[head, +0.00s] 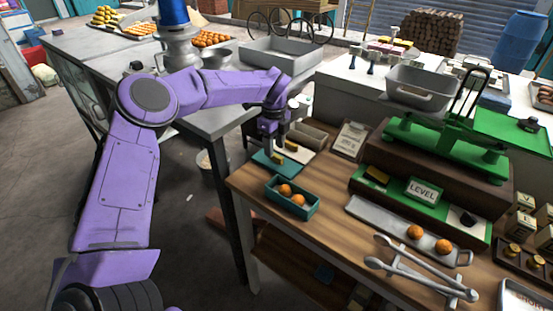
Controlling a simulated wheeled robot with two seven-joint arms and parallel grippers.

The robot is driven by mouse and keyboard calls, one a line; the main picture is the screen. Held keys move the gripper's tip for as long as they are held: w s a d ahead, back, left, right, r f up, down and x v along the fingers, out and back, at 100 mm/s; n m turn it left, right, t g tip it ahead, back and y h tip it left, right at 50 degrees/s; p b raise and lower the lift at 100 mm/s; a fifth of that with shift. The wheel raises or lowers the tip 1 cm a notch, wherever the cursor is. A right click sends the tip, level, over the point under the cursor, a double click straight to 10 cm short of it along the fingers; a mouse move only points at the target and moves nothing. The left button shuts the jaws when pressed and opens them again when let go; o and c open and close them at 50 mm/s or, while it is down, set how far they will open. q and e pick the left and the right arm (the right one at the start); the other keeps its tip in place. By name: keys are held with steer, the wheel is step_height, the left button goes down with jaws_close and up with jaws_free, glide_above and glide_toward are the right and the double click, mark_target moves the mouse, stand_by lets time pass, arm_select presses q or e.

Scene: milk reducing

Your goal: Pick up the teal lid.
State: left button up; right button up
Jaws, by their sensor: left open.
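The teal lid (264,161) lies flat near the back left corner of the wooden table, with a small yellow handle (277,158) on it. My left gripper (275,148) is right above the lid, pointing down, with its fingers open close to the yellow handle. I cannot tell whether the fingers touch it. The gripper hides part of the lid. A teal open box (292,204) with orange balls in it stands just in front of the lid. My right gripper is not in view.
A grey lid with a yellow handle (291,146) and a clipboard (350,139) are close on the right. A green balance scale (440,140) stands on a brown block farther right. A metal tray (385,222) with orange balls and tongs (425,268) lie in front.

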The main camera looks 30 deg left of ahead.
mark_target(275, 155)
arm_select(q)
step_height(275, 155, down, 4)
steer(key=shift+w+d+r+p, duration=0.1)
steer(key=shift+d+r+p, duration=0.05)
steer(key=shift+r+p, duration=0.15)
jaws_close()
steer(key=shift+r, duration=0.1)
